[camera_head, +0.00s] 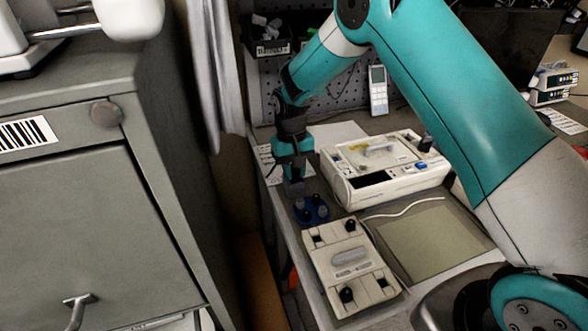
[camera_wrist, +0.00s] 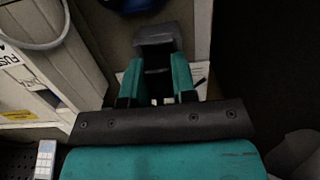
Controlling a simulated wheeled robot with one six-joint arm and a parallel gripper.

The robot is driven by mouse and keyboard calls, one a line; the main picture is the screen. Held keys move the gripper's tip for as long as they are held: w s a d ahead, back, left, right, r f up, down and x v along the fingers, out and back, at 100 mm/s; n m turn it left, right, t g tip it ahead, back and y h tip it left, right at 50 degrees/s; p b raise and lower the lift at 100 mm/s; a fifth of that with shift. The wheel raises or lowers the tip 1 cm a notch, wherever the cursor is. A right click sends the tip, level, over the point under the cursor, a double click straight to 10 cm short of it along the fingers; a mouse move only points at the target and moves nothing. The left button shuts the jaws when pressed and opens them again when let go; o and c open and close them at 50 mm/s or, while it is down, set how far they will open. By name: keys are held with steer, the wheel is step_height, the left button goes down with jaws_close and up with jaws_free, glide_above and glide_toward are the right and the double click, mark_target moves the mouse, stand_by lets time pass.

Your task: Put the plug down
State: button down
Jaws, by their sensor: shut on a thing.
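My gripper (camera_head: 293,168) points down over the left end of the worktop. In the wrist view its two teal fingers (camera_wrist: 157,80) are shut on a dark grey plug (camera_wrist: 157,40), which sticks out past the fingertips. The plug also shows in the head view (camera_head: 296,188), just left of and behind a small blue holder (camera_head: 318,214) with dark round parts on it. Whether the plug touches the worktop, I cannot tell.
A white device (camera_head: 352,269) with black knobs lies in front of the holder. A larger white pump (camera_head: 390,185) stands to the right. A white cable (camera_head: 405,210) runs beside a flat greenish panel (camera_head: 435,243). A grey cabinet (camera_head: 75,220) stands at the left.

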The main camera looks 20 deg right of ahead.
steer(key=c, duration=1)
jaws_free()
steer(key=shift+s+f, duration=0.15)
steer(key=shift+f, duration=0.2)
steer(key=shift+c, duration=0.2)
steer(key=shift+o, duration=0.3)
steer(key=shift+r, duration=0.25)
steer(key=shift+o, duration=0.2)
step_height(320, 180, up, 12)
steer(key=w+b, duration=0.2)
steer(key=s+a+r+n+t+y, duration=0.1)
steer(key=s+a+r+n, duration=0.1)
steer(key=s+r, duration=0.45)
steer(key=s+a+r+n+y, duration=0.1)
steer(key=s+r+n, duration=0.15)
steer(key=s, duration=0.65)
steer(key=s+a+n+y, duration=0.1)
steer(key=s+n+y, duration=0.1)
steer(key=s, duration=1.5)
steer(key=shift+a+n+t, duration=0.3)
steer(key=shift+n, duration=0.05)
